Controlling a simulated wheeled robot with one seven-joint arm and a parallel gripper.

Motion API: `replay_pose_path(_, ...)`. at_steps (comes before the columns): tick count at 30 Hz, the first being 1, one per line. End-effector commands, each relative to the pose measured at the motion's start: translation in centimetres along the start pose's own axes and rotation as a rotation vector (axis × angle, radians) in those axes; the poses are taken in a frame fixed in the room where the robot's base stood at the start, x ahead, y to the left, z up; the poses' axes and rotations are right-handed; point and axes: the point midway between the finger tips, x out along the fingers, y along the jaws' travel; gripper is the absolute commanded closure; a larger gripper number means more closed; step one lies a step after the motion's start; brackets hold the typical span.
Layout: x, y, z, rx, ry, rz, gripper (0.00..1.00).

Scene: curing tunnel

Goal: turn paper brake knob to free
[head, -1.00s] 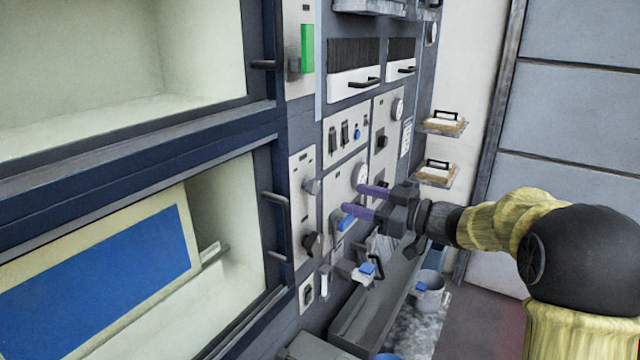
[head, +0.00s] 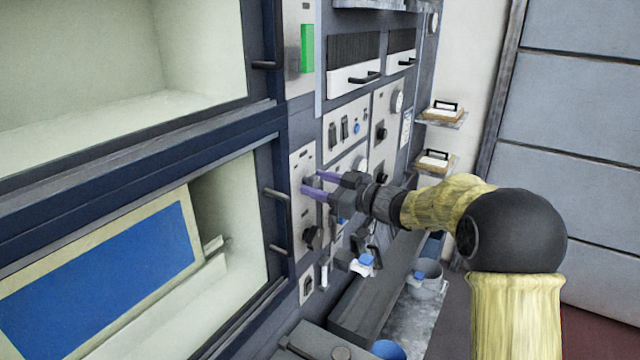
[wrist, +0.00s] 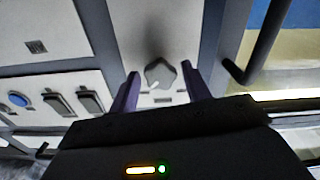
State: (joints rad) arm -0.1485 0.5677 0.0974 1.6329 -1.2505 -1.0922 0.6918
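A grey faceted knob (wrist: 159,76) sits on a pale panel in the wrist view, between and just beyond my two purple fingers. Small labels beside it are too blurred to read, so I cannot confirm that it is the paper brake knob. My gripper (head: 312,183) is open, its fingers pointing at the upper part of the narrow panel (head: 300,215); it also shows in the wrist view (wrist: 161,88). In the head view the fingers partly hide the grey knob. I cannot tell whether they touch it. A black knob (head: 311,237) sits lower on the same panel.
Black bar handles (head: 277,194) stick out from the window frame just left of the panel. Switches and a blue button (head: 357,128) are on the panel to the right. A blue-and-white item (head: 363,264) juts out below my gripper. A bucket (head: 426,277) stands lower right.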

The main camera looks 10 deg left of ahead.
Motion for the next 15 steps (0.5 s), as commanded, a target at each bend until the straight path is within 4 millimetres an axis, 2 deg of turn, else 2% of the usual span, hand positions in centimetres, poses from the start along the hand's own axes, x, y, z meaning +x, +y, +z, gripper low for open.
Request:
replay_pose_path(1,-0.01,0.00,-0.01,0.000,0.000,0.000,0.63)
replay_pose_path(5,-0.02,0.00,-0.01,0.000,0.000,0.000,0.88)
replay_pose_path(15,-0.05,0.00,0.08,-0.026,0.000,0.000,0.90)
